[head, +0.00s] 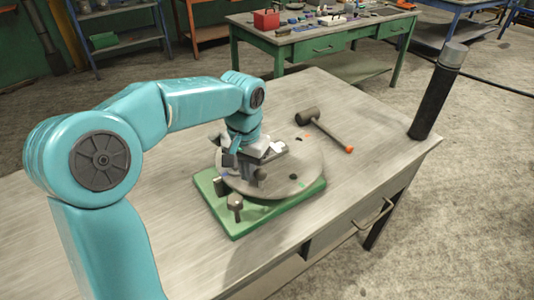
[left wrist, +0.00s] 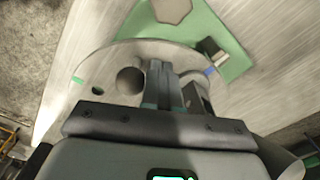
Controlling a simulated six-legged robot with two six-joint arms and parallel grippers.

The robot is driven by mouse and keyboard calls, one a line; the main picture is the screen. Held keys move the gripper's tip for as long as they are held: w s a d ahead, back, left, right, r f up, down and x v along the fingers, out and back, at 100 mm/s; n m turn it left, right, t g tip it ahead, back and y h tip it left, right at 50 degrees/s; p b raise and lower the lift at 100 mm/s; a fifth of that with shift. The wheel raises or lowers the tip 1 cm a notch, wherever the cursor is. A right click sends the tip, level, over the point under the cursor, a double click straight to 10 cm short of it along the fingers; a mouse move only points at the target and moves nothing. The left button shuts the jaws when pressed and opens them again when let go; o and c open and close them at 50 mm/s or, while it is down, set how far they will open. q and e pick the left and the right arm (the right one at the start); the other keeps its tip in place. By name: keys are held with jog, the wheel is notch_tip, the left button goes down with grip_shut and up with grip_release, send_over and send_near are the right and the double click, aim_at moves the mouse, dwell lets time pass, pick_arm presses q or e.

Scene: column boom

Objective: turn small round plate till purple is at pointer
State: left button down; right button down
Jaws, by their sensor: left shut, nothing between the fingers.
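The small round plate (head: 312,162) is grey and lies on a green base (head: 245,222) on the workbench. It also shows in the left wrist view (left wrist: 103,62), with a green mark at its left edge, a dark hole and a round knob (left wrist: 130,80). A blue mark (left wrist: 209,71) sits at its rim close to a dark upright block (left wrist: 213,50) on the base, which looks like the pointer. I cannot make out a purple mark. My left gripper (left wrist: 165,85) is shut and empty over the plate beside the knob; I cannot tell whether they touch.
A mallet (head: 325,130) with an orange handle end lies behind the plate. A dark post (head: 437,95) stands at the bench's right corner. A short peg (head: 236,205) rises from the base's front. The bench right of the base is clear.

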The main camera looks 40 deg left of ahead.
aim_at(262, 172)
pick_arm(q)
jog(key=shift+d, duration=0.1)
jog(key=shift+w+d, duration=0.25)
jog(key=shift+d, duration=0.5)
jog(key=shift+w+d+p, duration=0.3)
jog(key=shift+w+d, duration=0.15)
jog(key=shift+d, duration=0.35)
jog(key=shift+w+d, duration=0.5)
jog(key=shift+d, duration=0.2)
jog(key=shift+d+p, duration=0.1)
jog(key=shift+p, duration=0.25)
